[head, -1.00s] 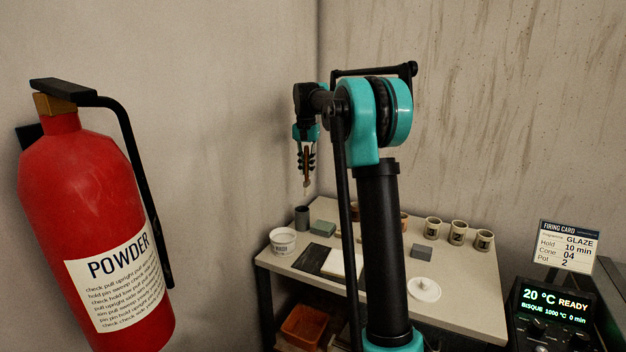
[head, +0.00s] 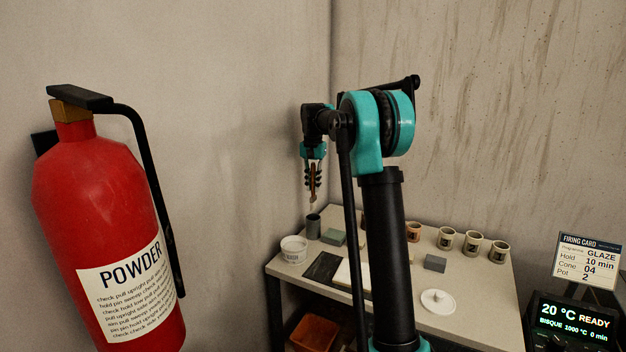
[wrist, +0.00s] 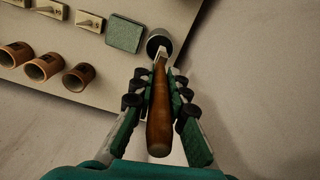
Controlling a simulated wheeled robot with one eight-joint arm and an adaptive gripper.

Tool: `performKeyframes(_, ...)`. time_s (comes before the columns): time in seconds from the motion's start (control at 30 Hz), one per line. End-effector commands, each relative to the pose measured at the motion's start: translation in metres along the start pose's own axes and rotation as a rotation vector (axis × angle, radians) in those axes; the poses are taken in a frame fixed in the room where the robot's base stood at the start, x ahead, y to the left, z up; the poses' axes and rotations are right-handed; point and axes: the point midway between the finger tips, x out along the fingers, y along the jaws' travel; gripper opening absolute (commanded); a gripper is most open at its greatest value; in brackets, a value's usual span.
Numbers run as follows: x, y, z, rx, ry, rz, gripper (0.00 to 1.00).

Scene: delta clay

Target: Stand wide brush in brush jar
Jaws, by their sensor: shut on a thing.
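My gripper (head: 313,183) points down above the back left corner of the table and is shut on the wide brush (wrist: 159,108). In the wrist view the brush's brown wooden handle lies between the fingers, its far end toward the jar. In the head view the brush hangs upright, with its pale tip (head: 312,206) low, just over the jar's mouth. The dark grey brush jar (head: 313,227) stands on the table directly below; it also shows in the wrist view (wrist: 157,36). I cannot tell whether the tip is inside the rim.
A green-grey block (head: 334,237) stands right beside the jar, and a white tub (head: 293,249) is in front left. Several cups (head: 446,238) line the right back. A white lid (head: 438,302) lies at front right. A red extinguisher (head: 103,230) is at near left.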

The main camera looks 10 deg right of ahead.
Motion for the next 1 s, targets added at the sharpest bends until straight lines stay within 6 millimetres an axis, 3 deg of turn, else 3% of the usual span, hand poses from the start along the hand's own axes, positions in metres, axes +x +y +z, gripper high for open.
performKeyframes(1.0,0.071,0.000,0.000,0.000,0.000,0.000,0.00)
